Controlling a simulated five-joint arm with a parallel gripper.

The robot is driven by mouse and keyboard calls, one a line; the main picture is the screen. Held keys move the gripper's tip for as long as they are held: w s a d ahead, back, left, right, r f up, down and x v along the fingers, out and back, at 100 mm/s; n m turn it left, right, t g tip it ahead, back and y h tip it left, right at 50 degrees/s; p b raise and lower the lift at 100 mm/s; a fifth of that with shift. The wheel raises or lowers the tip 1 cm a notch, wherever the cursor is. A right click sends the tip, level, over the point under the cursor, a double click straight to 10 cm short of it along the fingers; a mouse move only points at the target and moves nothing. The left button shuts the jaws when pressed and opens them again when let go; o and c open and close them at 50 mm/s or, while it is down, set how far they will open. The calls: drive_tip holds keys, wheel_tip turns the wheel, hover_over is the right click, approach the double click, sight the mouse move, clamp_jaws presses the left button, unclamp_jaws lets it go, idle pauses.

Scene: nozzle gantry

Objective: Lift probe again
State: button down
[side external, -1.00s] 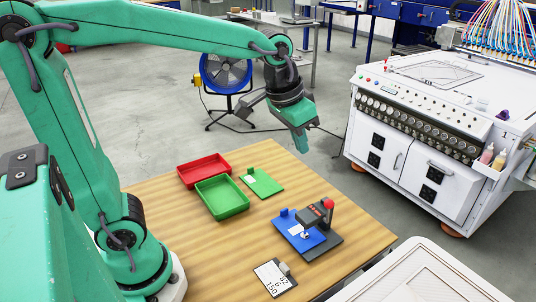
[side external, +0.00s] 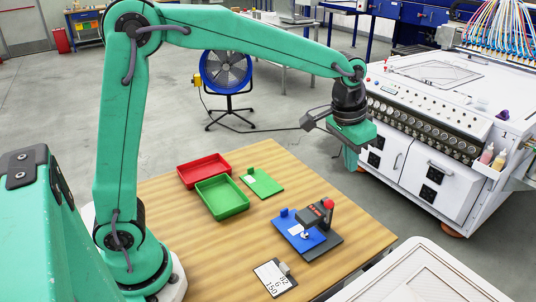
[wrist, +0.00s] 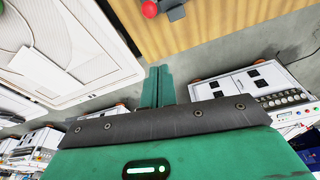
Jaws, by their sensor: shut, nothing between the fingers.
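The probe stand is a dark gantry (side external: 314,208) with a red knob (side external: 328,203) on top, on a dark base at the right of the table. A blue plate (side external: 299,230) with a white label lies on the base, partly under the gantry head. I cannot tell the probe tip's height. My gripper (side external: 350,160) is shut and empty, well above and behind the stand, past the table's far right edge. In the wrist view my closed green fingers (wrist: 157,85) point over the floor, and the red knob (wrist: 149,9) shows at the top edge.
A red tray (side external: 204,171), a green tray (side external: 222,197) and a green plate (side external: 262,183) are on the wooden table (side external: 180,240). A card marked with numbers (side external: 274,279) lies near the front. A white cabinet (side external: 415,150) stands behind right; a blue fan (side external: 226,72) stands behind.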

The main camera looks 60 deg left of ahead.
idle(0.3)
wheel_tip(320, 180, down, 9)
drive_tip(key=s, duration=0.2)
idle(1.1)
drive_tip(key=shift+f, duration=0.1)
